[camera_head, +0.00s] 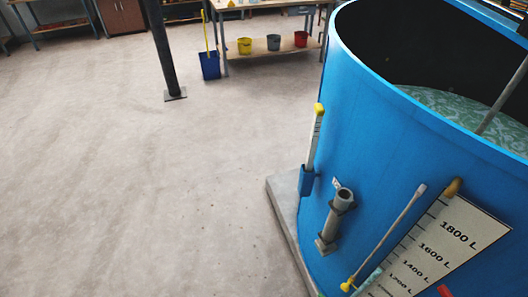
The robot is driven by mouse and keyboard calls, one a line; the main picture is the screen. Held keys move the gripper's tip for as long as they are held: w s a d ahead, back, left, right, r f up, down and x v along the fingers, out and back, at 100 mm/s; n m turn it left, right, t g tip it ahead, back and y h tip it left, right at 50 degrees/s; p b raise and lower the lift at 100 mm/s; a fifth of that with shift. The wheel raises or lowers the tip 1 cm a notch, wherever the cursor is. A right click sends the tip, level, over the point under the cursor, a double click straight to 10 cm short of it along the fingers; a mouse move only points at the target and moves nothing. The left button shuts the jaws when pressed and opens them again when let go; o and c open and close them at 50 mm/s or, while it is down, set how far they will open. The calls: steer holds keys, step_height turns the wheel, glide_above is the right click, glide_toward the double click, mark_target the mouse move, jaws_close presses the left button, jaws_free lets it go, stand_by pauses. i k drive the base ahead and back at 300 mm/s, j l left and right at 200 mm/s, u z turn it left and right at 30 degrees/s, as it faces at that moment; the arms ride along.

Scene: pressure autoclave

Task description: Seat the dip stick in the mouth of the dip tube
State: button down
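The dip stick (315,140) appears to be the pale flat stick with a yellow top. It stands nearly upright with its lower end in a blue holder (306,181) on the outside of the big blue tank. The dip tube (335,222) appears to be the short grey pipe on the tank wall, right of and below the holder. Its open round mouth (345,194) faces up and looks empty. The stick and the tube are apart. My gripper is not in view.
The blue tank (390,130) fills the right side, open on top, on a concrete plinth (284,200). A volume scale (440,250) and a slim rod with a yellow lower end (390,232) are right of the tube. A dark post (165,50) stands left. The floor between is clear.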

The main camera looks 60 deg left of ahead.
mark_target(344, 202)
steer(key=u, duration=1.95)
